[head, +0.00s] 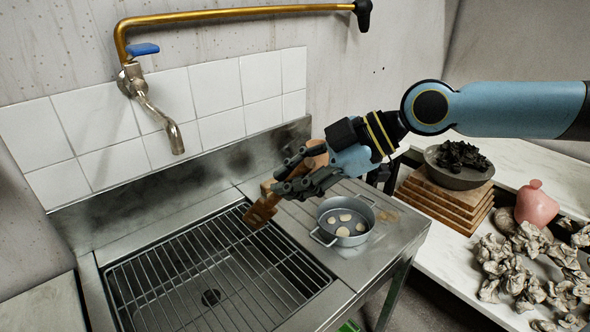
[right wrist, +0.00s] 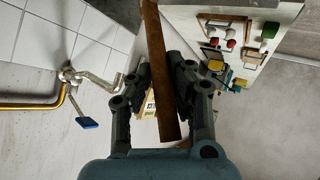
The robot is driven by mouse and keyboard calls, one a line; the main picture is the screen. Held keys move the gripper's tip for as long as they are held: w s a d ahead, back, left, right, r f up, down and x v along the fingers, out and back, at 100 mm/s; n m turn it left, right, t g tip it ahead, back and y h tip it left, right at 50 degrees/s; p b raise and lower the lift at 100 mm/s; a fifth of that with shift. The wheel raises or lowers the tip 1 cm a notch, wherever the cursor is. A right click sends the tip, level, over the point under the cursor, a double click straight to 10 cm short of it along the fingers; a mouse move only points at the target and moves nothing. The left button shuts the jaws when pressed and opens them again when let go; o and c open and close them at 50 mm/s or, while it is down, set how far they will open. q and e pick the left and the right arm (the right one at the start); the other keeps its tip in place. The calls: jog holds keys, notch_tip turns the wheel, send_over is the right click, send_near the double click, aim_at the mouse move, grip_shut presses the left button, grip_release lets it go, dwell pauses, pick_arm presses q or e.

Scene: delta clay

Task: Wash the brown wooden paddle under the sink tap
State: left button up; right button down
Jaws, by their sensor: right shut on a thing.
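The brown wooden paddle (head: 262,210) is in my right gripper (head: 283,180), tilted, its lower end over the right edge of the sink basin. In the right wrist view the paddle (right wrist: 159,65) runs lengthwise between the two dark fingers of the gripper (right wrist: 160,80). The fingers hide part of it. The metal sink tap (head: 165,122) is on the wall to the left, its spout apart from the paddle, and has a blue handle (head: 142,50). The tap also shows in the right wrist view (right wrist: 95,78). No water is visible. My left gripper is out of view.
A wire rack (head: 150,275) covers the sink basin. A grey pot (head: 345,240) with pale round pieces stands on the drainboard, close to my right gripper. Stacked wooden boards (head: 440,206), a dark bowl (head: 455,180) and a pink vase (head: 537,203) are at right.

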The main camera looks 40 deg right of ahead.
jog(key=w+a+f+b, duration=0.2)
jog(key=w+a+b, duration=0.6)
jog(key=w+b, duration=0.1)
jog(key=shift+w+a+f, duration=0.3)
jog(key=shift+w+f, duration=0.05)
jog(key=shift+w, duration=0.05)
dwell(0.4)
